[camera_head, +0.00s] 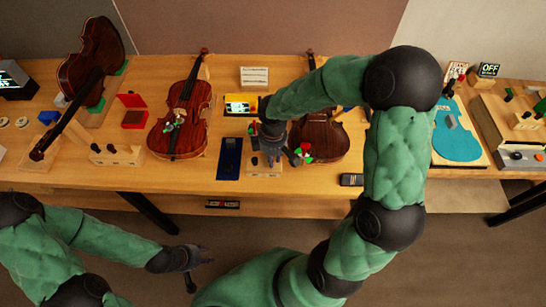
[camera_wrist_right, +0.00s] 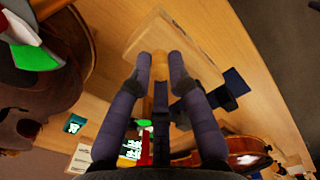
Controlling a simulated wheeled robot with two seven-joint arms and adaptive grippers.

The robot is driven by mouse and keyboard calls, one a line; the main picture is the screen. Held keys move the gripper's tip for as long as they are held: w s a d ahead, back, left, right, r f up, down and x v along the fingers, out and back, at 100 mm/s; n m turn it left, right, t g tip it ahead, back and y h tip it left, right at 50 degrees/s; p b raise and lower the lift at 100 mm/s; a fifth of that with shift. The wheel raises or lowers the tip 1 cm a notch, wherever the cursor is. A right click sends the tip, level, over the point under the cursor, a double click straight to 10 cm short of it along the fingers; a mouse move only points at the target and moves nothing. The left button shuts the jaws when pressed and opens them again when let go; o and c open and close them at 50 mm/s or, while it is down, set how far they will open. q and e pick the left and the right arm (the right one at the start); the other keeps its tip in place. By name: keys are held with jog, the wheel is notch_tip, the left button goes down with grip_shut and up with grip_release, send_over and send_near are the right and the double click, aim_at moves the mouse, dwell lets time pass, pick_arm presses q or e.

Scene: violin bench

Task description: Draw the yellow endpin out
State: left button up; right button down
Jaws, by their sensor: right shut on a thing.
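My right gripper (camera_head: 274,142) reaches down over a small light wooden block (camera_head: 264,172) at the front middle of the bench. A small yellow-orange piece, the yellow endpin (camera_wrist_right: 160,57), shows between the tips. Most of the endpin is hidden by the fingers, and how deep it sits in the block cannot be told. My left gripper (camera_head: 199,270) is open and empty, low in front of the bench.
A violin (camera_head: 183,118) lies to the left of the block, and another (camera_head: 330,141) lies to its right, partly under my right arm. A dark blue tray (camera_head: 230,160) lies just left of the block. A yellow-screened device (camera_head: 241,105) stands behind.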

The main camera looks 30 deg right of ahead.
jog(key=shift+r+p, duration=0.6)
jog(key=shift+r, duration=0.15)
dwell(0.8)
jog(key=shift+r+p, duration=1.3)
jog(key=shift+r, duration=0.25)
jog(key=shift+r, duration=0.1)
notch_tip(320, 180, up, 7)
jog(key=p, duration=0.5)
jog(key=shift+p, duration=0.4)
